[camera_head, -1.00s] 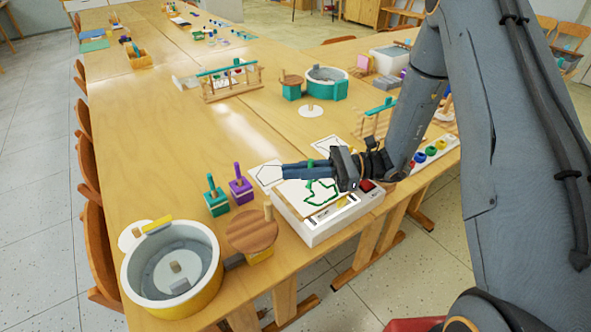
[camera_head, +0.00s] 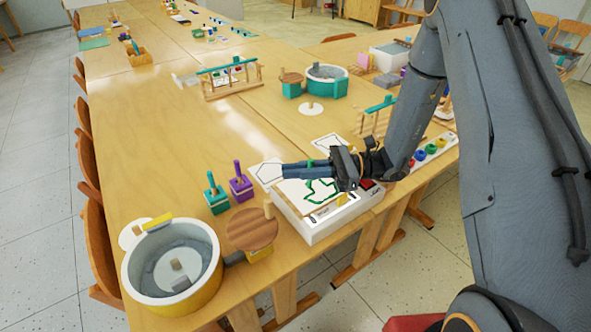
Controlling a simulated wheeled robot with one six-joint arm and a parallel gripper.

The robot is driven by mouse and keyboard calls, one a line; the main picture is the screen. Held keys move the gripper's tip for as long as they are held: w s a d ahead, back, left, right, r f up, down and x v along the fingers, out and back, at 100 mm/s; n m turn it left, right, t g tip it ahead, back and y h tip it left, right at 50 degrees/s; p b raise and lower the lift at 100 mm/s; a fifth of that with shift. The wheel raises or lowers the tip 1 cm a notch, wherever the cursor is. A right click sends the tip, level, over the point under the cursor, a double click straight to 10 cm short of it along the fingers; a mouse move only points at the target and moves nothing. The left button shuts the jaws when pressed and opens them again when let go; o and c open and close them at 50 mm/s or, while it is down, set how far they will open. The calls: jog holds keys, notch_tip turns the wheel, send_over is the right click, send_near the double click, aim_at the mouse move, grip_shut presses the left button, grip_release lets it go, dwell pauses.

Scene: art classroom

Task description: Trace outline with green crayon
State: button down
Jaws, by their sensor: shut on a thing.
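The green crayon (camera_head: 310,163) shows as a short green piece at the fingers of my gripper (camera_head: 300,171). The gripper is shut on it, above the far part of a white drawing box (camera_head: 305,231). The sheet (camera_head: 296,187) on the box's top bears a jagged outline (camera_head: 322,190) with thick green line along much of it. The fingers and wrist cover the far part of the sheet and outline. I cannot tell whether the crayon tip touches the paper.
Loose sheets with outlines (camera_head: 267,172) lie beyond the box. Purple (camera_head: 241,187) and teal (camera_head: 216,199) block stands, a round wooden lid (camera_head: 252,230) and a yellow-white pot (camera_head: 172,268) are to the left. Colored pots (camera_head: 430,149) stand at right.

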jog(key=shift+r, duration=0.1)
notch_tip(320, 180, up, 4)
jog(key=p, duration=0.2)
jog(key=shift+p, duration=0.35)
jog(key=shift+s, duration=0.1)
jog(key=shift+s+d+f, duration=0.55)
jog(key=shift+s+f, duration=0.05)
jog(key=shift+s, duration=0.15)
jog(key=shift+f+b, duration=0.7)
jog(key=shift+f, duration=0.85)
dwell(0.8)
jog(key=shift+r+p, duration=0.2)
jog(key=shift+p, duration=0.1)
dwell(0.6)
